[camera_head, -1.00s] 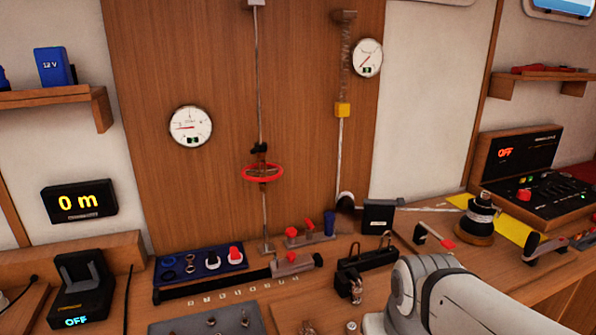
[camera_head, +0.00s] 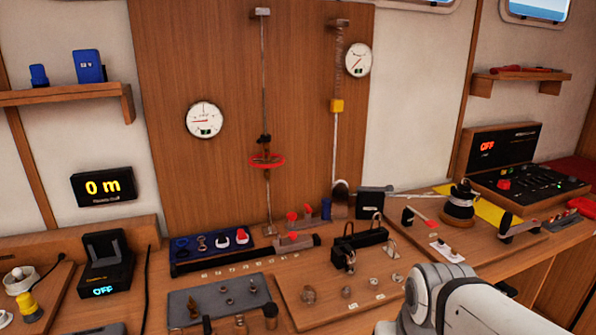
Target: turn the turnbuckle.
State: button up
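The turnbuckle (camera_head: 266,160) hangs upright on a thin vertical rod against the wooden panel. It has a red ring around its body and a dark fitting just above. The rod runs from a bracket at the top of the panel down to a foot on the bench. My arm enters at the bottom right, and only its white links show. My gripper is out of the picture, so its fingers and anything in them are hidden. Nothing of mine touches the turnbuckle in this view.
Air before the panel is clear.

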aim_at(267, 175)
jog(key=k, duration=1.2)
jog(key=u, duration=0.35)
jog(key=i, duration=1.65)
jog(key=u, duration=0.05)
